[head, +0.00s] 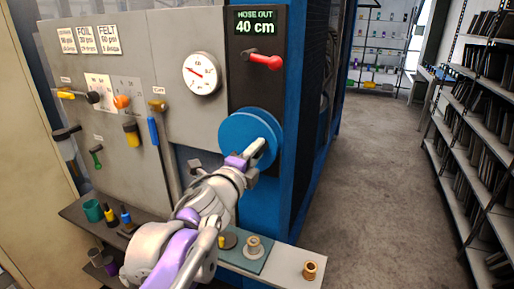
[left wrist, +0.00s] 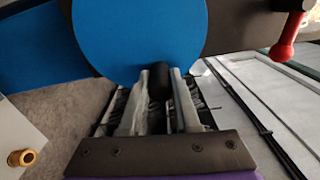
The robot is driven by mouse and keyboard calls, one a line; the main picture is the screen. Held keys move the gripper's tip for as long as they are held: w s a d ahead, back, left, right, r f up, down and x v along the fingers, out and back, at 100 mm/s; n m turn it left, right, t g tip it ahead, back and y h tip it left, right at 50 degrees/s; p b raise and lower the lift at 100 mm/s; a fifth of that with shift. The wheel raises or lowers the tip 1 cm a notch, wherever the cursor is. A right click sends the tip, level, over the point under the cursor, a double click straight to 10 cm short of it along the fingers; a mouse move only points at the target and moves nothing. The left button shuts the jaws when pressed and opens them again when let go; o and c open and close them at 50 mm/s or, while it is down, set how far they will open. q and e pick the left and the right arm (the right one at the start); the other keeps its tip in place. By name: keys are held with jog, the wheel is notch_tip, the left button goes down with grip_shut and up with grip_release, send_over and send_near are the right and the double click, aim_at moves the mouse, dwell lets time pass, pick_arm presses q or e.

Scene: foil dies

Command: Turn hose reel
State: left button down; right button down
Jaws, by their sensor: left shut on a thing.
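The hose reel is a round blue disc (head: 240,128) on the dark panel at the machine's right side. It also fills the upper middle of the left wrist view (left wrist: 138,35). My left gripper (head: 254,157) is at the reel's lower right face. In the left wrist view, its two fingers are closed around the reel's black handle (left wrist: 159,78), which stands out from the disc. The fingers hide part of the handle. A display (head: 257,21) above the reel reads "HOSE OUT 40 cm". My right gripper is not in view.
A red lever (head: 262,61) sticks out above the reel, near a round gauge (head: 202,73). A shelf below holds a spool (head: 253,246), a brass ring (head: 310,270) and a green cup (head: 93,211). Open floor (head: 366,190) and racks (head: 480,110) are at right.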

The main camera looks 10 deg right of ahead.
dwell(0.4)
pick_arm(q)
jog(key=c, duration=0.6)
grip_release()
jog(key=shift+c, duration=0.2)
jog(key=b+v, duration=0.1)
jog(key=v, duration=1)
jog(key=shift+b, duration=0.35)
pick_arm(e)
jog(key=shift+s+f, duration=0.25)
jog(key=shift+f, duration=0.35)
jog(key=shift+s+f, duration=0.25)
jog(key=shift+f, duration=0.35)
pick_arm(q)
jog(key=shift+w, duration=0.1)
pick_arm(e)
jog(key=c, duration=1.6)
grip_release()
